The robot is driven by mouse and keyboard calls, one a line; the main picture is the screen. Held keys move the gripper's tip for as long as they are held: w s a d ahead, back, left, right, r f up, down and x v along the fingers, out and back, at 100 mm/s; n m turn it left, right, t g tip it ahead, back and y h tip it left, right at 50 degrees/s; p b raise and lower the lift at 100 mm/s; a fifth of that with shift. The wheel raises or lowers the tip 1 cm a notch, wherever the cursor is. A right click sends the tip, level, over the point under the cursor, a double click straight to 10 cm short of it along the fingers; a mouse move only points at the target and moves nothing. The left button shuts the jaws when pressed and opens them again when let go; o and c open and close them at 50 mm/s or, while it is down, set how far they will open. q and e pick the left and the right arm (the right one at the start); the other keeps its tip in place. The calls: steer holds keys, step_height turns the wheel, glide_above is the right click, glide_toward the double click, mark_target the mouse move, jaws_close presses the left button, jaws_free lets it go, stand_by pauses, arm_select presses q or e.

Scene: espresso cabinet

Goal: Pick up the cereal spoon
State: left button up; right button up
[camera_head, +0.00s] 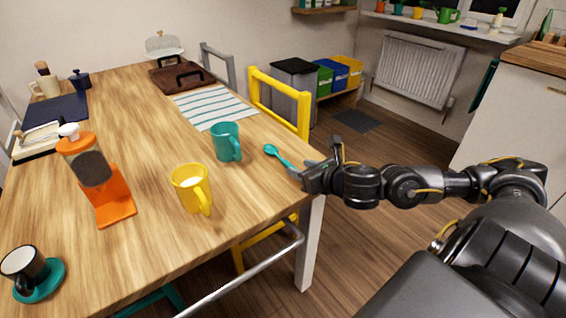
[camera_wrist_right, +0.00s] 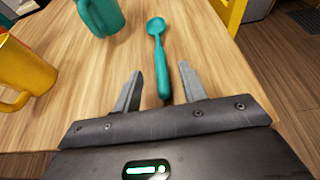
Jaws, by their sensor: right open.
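The teal cereal spoon (camera_head: 280,157) lies on the wooden table (camera_head: 140,160) near its right edge, bowl pointing away from my right gripper. My right gripper (camera_head: 306,171) is open at the table's edge, by the handle end of the spoon. In the right wrist view the spoon (camera_wrist_right: 159,55) runs lengthwise, and its handle end lies between the two open fingers (camera_wrist_right: 157,88). There is a visible gap between the handle and each finger. Whether the fingers are level with the handle is hard to tell. My left gripper is not in view.
A teal mug (camera_head: 226,142) stands left of the spoon, and a yellow mug (camera_head: 191,189) stands nearer the front. An orange grinder (camera_head: 112,208) stands further left. A striped cloth (camera_head: 214,106) lies behind. A yellow chair (camera_head: 280,92) stands at the table's far right side.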

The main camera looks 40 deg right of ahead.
mark_target(290, 165)
steer(key=p+x, duration=0.1)
steer(key=x, duration=0.3)
steer(key=shift+w+f, duration=0.1)
steer(key=shift+w, duration=0.25)
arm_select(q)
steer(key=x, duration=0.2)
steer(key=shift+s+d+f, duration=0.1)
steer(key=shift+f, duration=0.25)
arm_select(e)
jaws_close()
